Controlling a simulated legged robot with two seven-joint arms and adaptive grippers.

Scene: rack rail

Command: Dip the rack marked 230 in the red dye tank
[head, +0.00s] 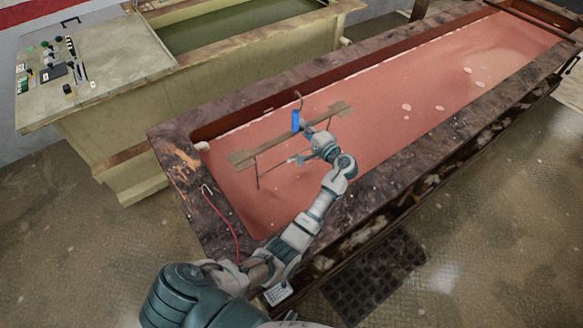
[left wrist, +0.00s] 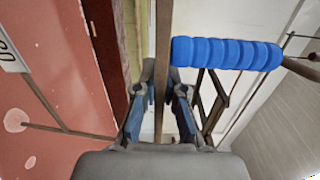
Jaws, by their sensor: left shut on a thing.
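The rack (head: 268,137) is a long brown bar with flat ends, thin hanging rods, a blue grip (head: 295,120) and a hook on top. It is over the near left end of the red dye tank (head: 420,92). I cannot tell whether its lower rods touch the liquid. My left gripper (head: 308,130) is shut on the rack's bar beside the blue grip. In the left wrist view, the fingers (left wrist: 160,95) close on the bar, with the blue grip (left wrist: 226,54) to the right. A white tag (left wrist: 10,50) shows partly at the left; its number is cut off. My right gripper is out of view.
A red cord (head: 228,215) lies over the red tank's near left rim. A dark floor grate (head: 375,275) lies in front.

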